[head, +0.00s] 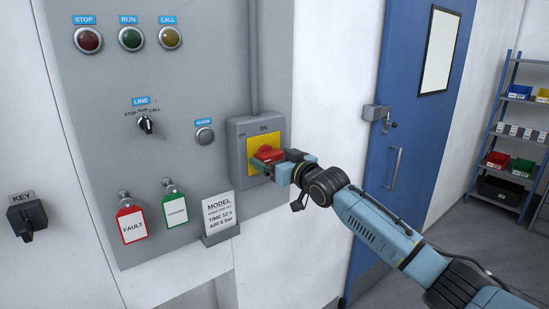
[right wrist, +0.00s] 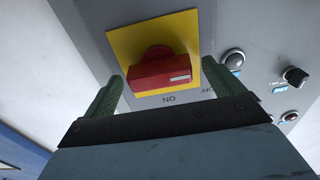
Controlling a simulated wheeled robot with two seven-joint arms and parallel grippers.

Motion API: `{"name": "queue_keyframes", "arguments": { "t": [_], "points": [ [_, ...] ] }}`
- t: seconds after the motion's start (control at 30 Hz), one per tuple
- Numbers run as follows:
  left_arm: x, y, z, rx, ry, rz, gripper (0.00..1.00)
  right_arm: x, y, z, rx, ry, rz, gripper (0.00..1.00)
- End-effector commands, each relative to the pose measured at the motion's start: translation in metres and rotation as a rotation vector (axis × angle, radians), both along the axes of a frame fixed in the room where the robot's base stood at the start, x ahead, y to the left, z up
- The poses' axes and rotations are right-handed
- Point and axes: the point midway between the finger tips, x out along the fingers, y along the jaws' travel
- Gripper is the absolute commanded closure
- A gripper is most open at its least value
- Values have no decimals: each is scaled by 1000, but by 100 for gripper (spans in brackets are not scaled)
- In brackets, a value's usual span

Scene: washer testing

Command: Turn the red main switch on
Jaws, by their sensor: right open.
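The red main switch (head: 268,153) is a rotary knob on a yellow plate (head: 264,140), on a grey box with ON above and OFF at the upper left. My right gripper (head: 266,163) is at the knob and partly covers it. In the right wrist view the red knob (right wrist: 156,70) shows between the two green fingers of my open right gripper (right wrist: 163,85). Its bar lies roughly crosswise, with a white mark at its right end, on the OFF side of the upside-down lettering. A gap shows on each side; contact cannot be told. My left gripper is out of view.
The grey panel (head: 105,85) carries lamps, a black LINE selector (head: 146,125), hanging FAULT (head: 132,225) and green tags (head: 175,207), and a MODEL card (head: 219,213) left of the box. A blue door (head: 405,150) and a shelf of bins (head: 515,130) stand right.

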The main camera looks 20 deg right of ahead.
Motion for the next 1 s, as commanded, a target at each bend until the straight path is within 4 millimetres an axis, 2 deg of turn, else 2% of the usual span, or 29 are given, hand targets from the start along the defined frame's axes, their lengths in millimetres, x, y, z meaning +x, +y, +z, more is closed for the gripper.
{"name": "queue_keyframes", "arguments": {
  "t": [0.3, 0.63, 1.0],
  "points": [
    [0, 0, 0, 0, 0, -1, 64, 2, 0, 0, 0, -1, 0, 7],
    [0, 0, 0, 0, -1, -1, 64, 1, 0, 0, 0, 0, 0, 50],
    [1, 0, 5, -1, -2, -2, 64, 1, 0, 0, 58, 22, 0, 52]
  ]
}}
